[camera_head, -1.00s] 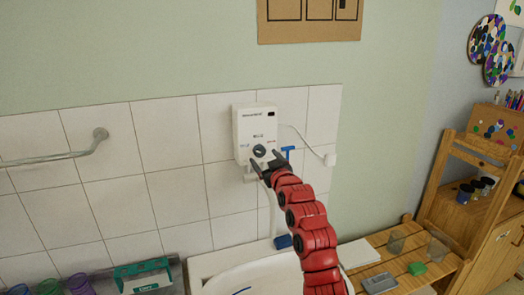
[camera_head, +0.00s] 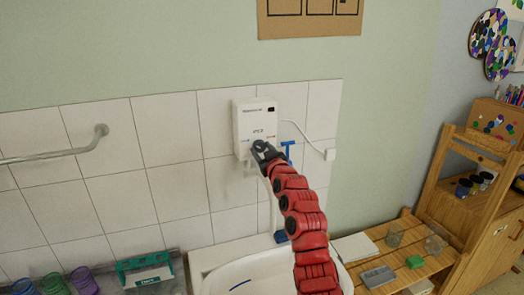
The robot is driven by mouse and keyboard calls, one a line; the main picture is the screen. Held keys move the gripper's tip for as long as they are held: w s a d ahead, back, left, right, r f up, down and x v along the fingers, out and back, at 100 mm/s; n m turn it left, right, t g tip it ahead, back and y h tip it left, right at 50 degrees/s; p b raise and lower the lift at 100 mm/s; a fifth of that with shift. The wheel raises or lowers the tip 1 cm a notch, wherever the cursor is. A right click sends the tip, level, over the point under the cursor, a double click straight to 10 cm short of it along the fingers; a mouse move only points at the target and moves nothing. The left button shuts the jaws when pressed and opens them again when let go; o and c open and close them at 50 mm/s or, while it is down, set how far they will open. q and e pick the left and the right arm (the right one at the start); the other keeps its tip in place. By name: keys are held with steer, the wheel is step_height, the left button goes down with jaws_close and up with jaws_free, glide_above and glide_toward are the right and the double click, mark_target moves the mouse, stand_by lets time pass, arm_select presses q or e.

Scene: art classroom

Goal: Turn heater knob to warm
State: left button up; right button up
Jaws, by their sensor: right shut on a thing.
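The white water heater (camera_head: 255,118) is mounted on the tiled wall, with small markings and a dark display on its front. My right gripper (camera_head: 262,149) is at the lower part of the heater's front, shut on the heater knob. The fingers cover the knob, so its pointer and setting cannot be read. My red right arm reaches up to it from the bottom of the picture. My left gripper is not in view.
A white sink (camera_head: 262,272) lies below the heater. A metal rail (camera_head: 50,156) is on the wall at left. A white cord runs to a wall plug (camera_head: 330,155). A wooden shelf (camera_head: 425,255) with cups and a green block stands at right.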

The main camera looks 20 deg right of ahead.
jaws_close()
steer(key=shift+f+m+b, duration=0.2)
steer(key=shift+m+b, duration=0.6)
steer(key=shift+b, duration=0.3)
steer(key=m+b, duration=1)
steer(key=b, duration=0.2)
steer(key=shift+f+m, duration=0.1)
steer(key=shift+m, duration=0.2)
steer(key=m+b, duration=0.4)
steer(key=b, duration=0.2)
steer(key=m+b, duration=0.5)
steer(key=b, duration=0.2)
steer(key=shift+a+m, duration=0.2)
steer(key=shift+m, duration=0.1)
steer(key=shift+r+m+b, duration=0.2)
steer(key=shift+m+b, duration=0.9)
steer(key=shift+b, duration=0.25)
steer(key=shift+d, duration=0.1)
steer(key=o, duration=0.9)
jaws_free()
steer(key=shift+r, duration=0.1)
